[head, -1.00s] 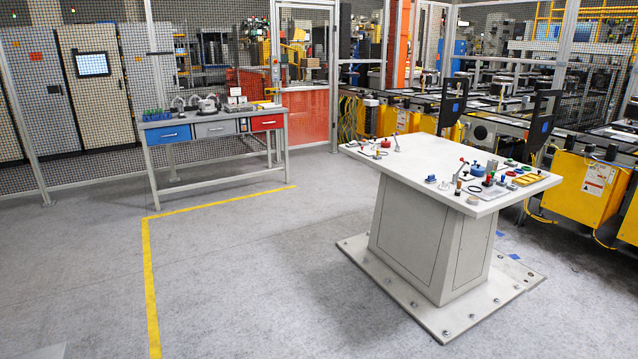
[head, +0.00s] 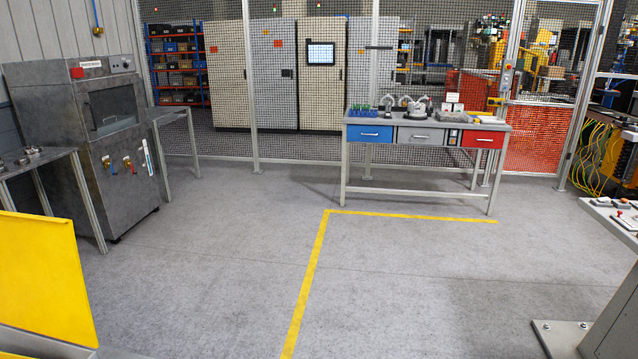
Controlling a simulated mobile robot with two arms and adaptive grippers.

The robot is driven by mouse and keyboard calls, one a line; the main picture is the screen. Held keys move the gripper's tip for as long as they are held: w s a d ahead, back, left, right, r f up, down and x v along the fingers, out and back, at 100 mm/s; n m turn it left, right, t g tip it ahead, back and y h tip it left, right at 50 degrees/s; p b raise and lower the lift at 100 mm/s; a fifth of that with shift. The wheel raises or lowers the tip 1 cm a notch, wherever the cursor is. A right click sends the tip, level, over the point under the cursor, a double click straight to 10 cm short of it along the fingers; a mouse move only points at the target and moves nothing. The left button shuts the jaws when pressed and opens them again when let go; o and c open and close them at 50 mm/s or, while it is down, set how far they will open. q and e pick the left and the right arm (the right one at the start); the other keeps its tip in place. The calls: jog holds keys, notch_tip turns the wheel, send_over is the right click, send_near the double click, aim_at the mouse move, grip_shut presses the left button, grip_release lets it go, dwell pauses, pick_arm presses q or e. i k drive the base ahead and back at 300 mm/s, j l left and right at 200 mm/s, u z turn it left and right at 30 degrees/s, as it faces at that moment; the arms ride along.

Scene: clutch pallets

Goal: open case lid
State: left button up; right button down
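No case that I can name for certain is in the head view. A yellow flat panel (head: 45,275) stands at the lower left, cut off by the picture's left edge. I cannot tell whether it belongs to a case. Neither of my grippers is in view.
A grey machine with a window (head: 130,180) stands at the left, beside a metal side table (head: 50,160). A workbench with blue, grey and red drawers (head: 425,137) stands by the mesh fence. A grey pedestal table (head: 612,212) is cut off at right. The floor between is clear, with yellow tape (head: 308,275).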

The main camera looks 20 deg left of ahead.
aim_at(43, 290)
jog(key=i+u, duration=0.3)
jog(key=i, duration=0.15)
jog(key=i+l+u, duration=0.1)
jog(key=i+u, duration=0.2)
jog(key=i, duration=0.2)
jog(key=i+l+u, duration=0.3)
jog(key=i, duration=0.15)
jog(key=i+l+u, duration=0.3)
jog(key=i+j, duration=0.1)
jog(key=i, duration=0.05)
